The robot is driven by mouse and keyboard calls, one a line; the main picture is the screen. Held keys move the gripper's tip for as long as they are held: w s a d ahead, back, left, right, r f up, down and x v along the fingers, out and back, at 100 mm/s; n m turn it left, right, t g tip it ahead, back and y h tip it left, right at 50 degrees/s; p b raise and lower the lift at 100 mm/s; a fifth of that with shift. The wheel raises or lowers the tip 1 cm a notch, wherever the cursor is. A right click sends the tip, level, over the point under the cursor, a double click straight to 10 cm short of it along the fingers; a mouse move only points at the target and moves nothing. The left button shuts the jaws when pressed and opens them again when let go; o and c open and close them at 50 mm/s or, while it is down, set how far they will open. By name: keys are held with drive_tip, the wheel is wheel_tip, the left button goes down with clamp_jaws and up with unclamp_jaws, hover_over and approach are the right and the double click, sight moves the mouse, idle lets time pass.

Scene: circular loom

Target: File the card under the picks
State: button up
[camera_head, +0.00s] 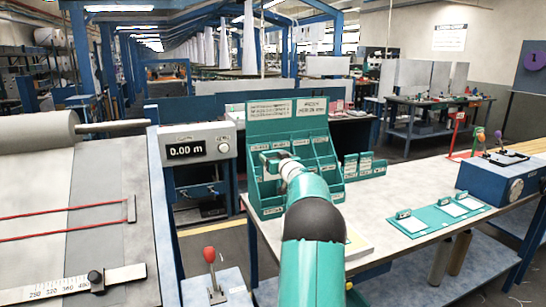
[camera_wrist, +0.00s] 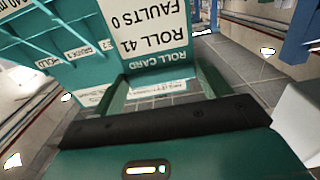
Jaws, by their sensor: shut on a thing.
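A white card (camera_wrist: 152,32) printed "ROLL CARD", "ROLL 41" and "FAULTS 0" sits between the fingers of my gripper (camera_wrist: 160,82) in the wrist view. My gripper is shut on it. The teal filing rack (camera_head: 287,126) stands on the table in the head view, with stepped, labelled compartments and two printed panels on its tall back. Its small labels are too blurred to read surely. In the head view my gripper (camera_head: 275,160) is in front of the rack's left compartments, and my arm hides part of them. I cannot make out the card there.
Small teal card holders (camera_head: 365,166) stand right of the rack. A teal tray (camera_head: 437,215) with white sheets lies on the table, with a blue box (camera_head: 497,188) at the far right. A cloth roll (camera_head: 40,135) and a 0.00 m display (camera_head: 187,150) are at left.

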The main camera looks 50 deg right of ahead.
sight(272, 177)
wheel_tip(272, 177, down, 7)
drive_tip(key=shift+a+r, duration=0.2)
idle(0.6)
drive_tip(key=shift+s+f, duration=0.1)
drive_tip(key=shift+f, duration=0.1)
idle(0.3)
drive_tip(key=shift+f, duration=0.7)
drive_tip(key=shift+f, duration=0.4)
drive_tip(key=shift+f, duration=2.1)
drive_tip(key=o, duration=1.1)
